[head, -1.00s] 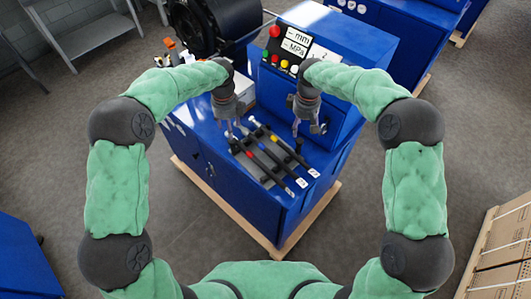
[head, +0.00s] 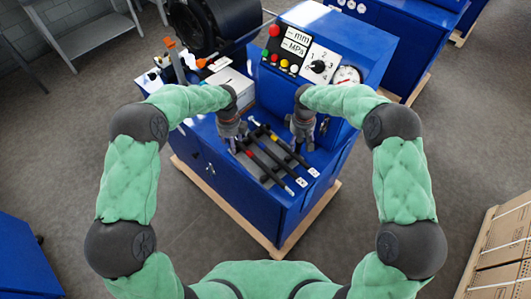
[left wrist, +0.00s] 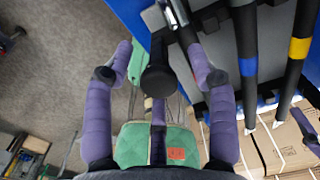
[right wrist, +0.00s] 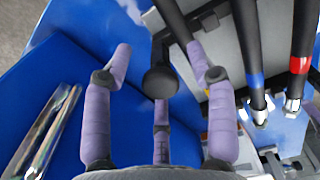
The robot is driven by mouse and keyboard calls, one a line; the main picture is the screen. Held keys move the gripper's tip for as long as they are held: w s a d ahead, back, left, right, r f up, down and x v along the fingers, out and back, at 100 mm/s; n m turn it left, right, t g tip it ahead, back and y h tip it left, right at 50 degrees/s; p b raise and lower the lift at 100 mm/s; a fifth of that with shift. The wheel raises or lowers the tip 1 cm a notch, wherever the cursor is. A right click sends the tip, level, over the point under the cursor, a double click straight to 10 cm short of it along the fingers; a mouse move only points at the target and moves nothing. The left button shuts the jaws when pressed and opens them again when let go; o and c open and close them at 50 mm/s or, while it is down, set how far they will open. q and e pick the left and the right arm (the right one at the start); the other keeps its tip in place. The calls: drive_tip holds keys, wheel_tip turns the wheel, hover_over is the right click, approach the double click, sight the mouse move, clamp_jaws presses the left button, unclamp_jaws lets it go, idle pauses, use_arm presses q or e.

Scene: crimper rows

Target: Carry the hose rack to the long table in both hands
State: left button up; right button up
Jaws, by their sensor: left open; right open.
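The hose rack (head: 268,182) is a grey tray with dark hoses banded in red, yellow and blue. It lies on the front ledge of a blue machine. My left gripper (head: 234,150) is at the rack's left side, and my right gripper (head: 301,146) is at its right far side. In the left wrist view a black knobbed handle (left wrist: 158,82) stands between the spread purple fingers. In the right wrist view a similar black handle (right wrist: 160,80) stands between the other spread fingers. Both grippers are open. Finger contact cannot be told.
The blue machine (head: 235,190) stands on a wooden pallet. Its sloped panel (head: 300,55) with buttons and a gauge rises behind the rack. A grey metal table (head: 90,38) is at the upper left. Cardboard boxes (head: 500,250) are at the lower right. Floor between is clear.

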use_arm(q)
clamp_jaws()
use_arm(e)
clamp_jaws()
use_arm(q)
drive_tip(key=shift+w+r, duration=0.1)
drive_tip(key=shift+r, duration=0.05)
use_arm(e)
drive_tip(key=shift+w+r, duration=0.15)
drive_tip(key=shift+r, duration=0.05)
use_arm(q)
drive_tip(key=shift+r, duration=0.1)
use_arm(e)
drive_tip(key=shift+r, duration=0.1)
